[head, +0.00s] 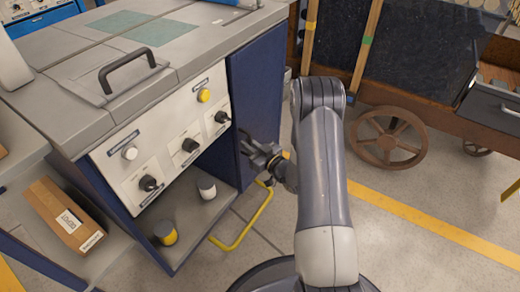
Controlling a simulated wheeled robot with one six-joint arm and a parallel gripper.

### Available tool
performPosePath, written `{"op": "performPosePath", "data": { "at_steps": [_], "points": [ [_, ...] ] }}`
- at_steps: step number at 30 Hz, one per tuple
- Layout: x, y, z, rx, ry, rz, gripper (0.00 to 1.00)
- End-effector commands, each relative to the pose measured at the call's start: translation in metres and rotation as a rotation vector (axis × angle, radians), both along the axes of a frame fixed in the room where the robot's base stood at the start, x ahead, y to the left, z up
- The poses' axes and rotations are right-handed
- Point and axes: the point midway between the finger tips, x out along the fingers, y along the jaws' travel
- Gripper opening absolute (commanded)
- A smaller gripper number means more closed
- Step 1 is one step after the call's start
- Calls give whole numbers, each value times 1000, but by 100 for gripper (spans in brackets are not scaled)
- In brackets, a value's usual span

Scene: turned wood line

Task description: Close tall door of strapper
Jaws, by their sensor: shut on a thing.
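The strapper (75,85) is a grey-topped machine with a dark blue body at the left of the head view. Its tall dark blue door (256,85) appears as the upright panel at the right end, beneath the top's edge. How far it stands open I cannot tell. My gripper (256,147) is at the lower part of this panel, reaching in from the right. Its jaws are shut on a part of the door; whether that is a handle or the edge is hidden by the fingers.
A white panel (140,128) carries several knobs. A bent yellow bar (240,237) is low near my gripper. A wheeled wooden cart (430,110) stands behind right. Floor at right is clear.

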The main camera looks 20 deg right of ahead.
Motion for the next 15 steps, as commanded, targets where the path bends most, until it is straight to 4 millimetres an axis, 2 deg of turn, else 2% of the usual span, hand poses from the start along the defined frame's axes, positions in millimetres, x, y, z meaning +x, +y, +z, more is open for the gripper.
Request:
{"op": "performPosePath", "data": {
  "at_steps": [9, 10, 15],
  "points": [
    [2, 3, 1, -2, -3, 5, 0],
    [2, 3, 1, -2, -3, 5, 15],
    [2, 3, 1, -1, -2, 5, 16]
  ]
}}
